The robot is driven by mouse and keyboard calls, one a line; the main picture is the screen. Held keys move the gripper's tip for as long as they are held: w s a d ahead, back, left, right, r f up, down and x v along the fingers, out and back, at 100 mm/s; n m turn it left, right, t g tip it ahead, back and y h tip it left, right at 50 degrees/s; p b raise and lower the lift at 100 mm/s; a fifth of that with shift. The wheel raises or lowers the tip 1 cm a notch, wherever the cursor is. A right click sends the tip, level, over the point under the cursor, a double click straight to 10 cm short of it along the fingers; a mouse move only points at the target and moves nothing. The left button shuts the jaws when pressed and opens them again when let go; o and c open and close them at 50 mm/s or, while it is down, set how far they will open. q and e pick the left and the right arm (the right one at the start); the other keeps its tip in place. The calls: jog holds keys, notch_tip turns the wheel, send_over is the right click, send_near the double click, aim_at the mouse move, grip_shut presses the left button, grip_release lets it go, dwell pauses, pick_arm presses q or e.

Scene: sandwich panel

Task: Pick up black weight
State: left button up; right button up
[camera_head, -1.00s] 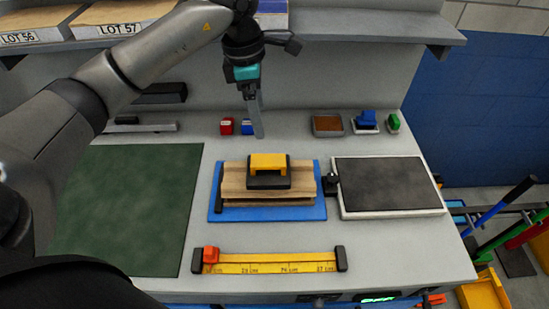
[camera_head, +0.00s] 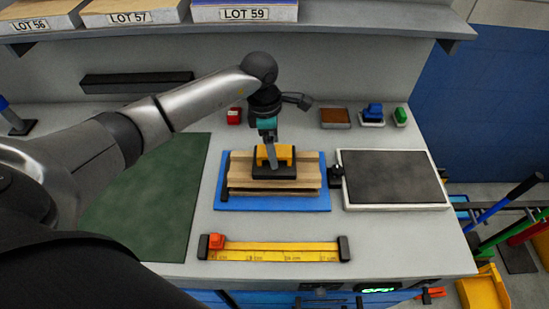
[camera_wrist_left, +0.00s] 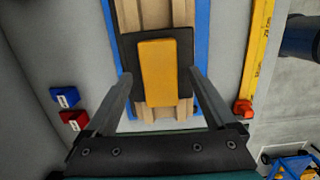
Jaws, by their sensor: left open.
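The black weight (camera_head: 287,172) is a flat black block with a yellow handle on top. It lies on a stack of light wooden panels (camera_head: 240,180), which rests on a blue mat (camera_head: 300,205). My left gripper (camera_head: 272,166) is over the weight, pointing down, and hides part of its handle. In the left wrist view my left gripper (camera_wrist_left: 160,75) is open, with one finger to each side of the yellow handle (camera_wrist_left: 158,72); the black base (camera_wrist_left: 130,45) shows beyond it. I cannot tell whether the fingers touch it. My right gripper is not in view.
A yellow ruler (camera_head: 285,252) with an orange slider lies in front of the mat. A dark plate in a white frame (camera_head: 395,205) is to the right. A green mat (camera_head: 150,205) is left. Small blocks stand at the back, including a red one (camera_head: 234,116).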

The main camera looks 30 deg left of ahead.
pick_arm(q)
jog(key=shift+f, duration=0.2)
grip_shut()
dwell(0.6)
jog(key=shift+w+r, duration=0.15)
jog(key=shift+r, duration=0.05)
